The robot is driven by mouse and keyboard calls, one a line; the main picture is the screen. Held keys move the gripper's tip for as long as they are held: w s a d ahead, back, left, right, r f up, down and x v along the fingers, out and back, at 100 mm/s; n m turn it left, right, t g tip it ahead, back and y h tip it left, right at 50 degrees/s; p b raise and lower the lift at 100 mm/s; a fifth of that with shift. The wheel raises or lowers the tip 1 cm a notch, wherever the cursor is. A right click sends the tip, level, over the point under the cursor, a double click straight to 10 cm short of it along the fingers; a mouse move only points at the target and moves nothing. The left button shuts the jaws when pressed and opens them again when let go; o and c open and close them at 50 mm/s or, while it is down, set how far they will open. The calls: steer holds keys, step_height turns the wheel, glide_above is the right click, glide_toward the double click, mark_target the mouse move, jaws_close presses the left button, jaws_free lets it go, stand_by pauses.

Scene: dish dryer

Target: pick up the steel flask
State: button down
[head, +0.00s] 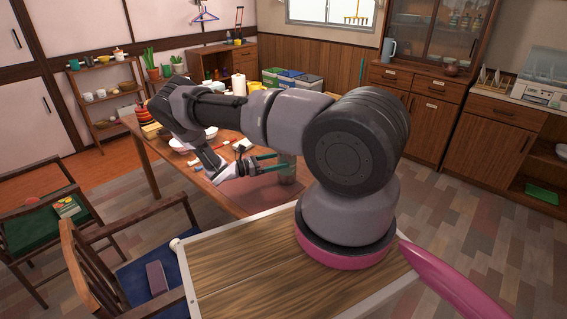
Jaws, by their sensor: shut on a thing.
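The steel flask (287,172) shows as a small grey-green cylinder at the near right part of the dining table, just left of my arm's base. My gripper (278,162), with teal fingers, reaches it from the left. The fingers are shut on the flask near its upper part. The flask looks upright. I cannot tell whether its bottom touches the table. My arm arches over the table and hides part of it.
The wooden table (150,165) holds bowls, a paper roll (239,84) and several small items. Chairs (105,255) stand at the front left. A shelf (105,97) is at the back left. Cabinets (405,82) line the back right. The floor at right is clear.

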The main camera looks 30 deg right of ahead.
steer(key=shift+r, duration=0.15)
steer(key=shift+r, duration=4.85)
